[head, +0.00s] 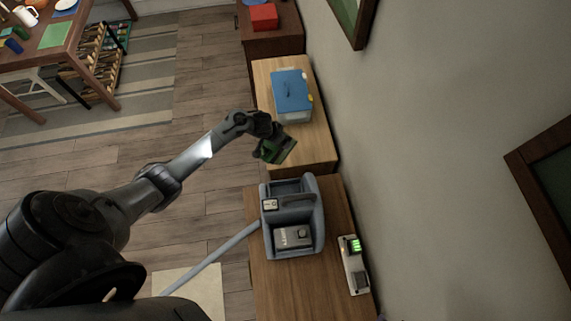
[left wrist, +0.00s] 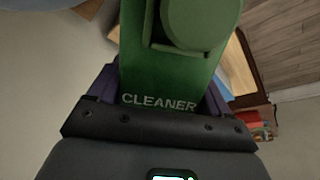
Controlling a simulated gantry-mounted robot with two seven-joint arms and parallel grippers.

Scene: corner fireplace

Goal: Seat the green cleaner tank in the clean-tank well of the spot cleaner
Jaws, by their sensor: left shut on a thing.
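The green cleaner tank (head: 279,150) is held in my left gripper (head: 268,147), above the near end of the light wood cabinet. In the left wrist view the green tank (left wrist: 172,75) fills the middle, with the word CLEANER on it, and my left gripper's fingers (left wrist: 160,98) are shut on its two sides. The spot cleaner (head: 293,218) is a blue-grey machine on the brown wooden bench, below the tank in the head view. An open dark well (head: 289,187) shows at its far end. A grey block (head: 293,237) sits in its near part. My right gripper is not in view.
A clear box with a blue lid (head: 291,92) stands on the light wood cabinet (head: 317,148). A charger-like unit with a green display (head: 353,262) lies right of the spot cleaner on the bench (head: 341,199). The wall closes off the right side.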

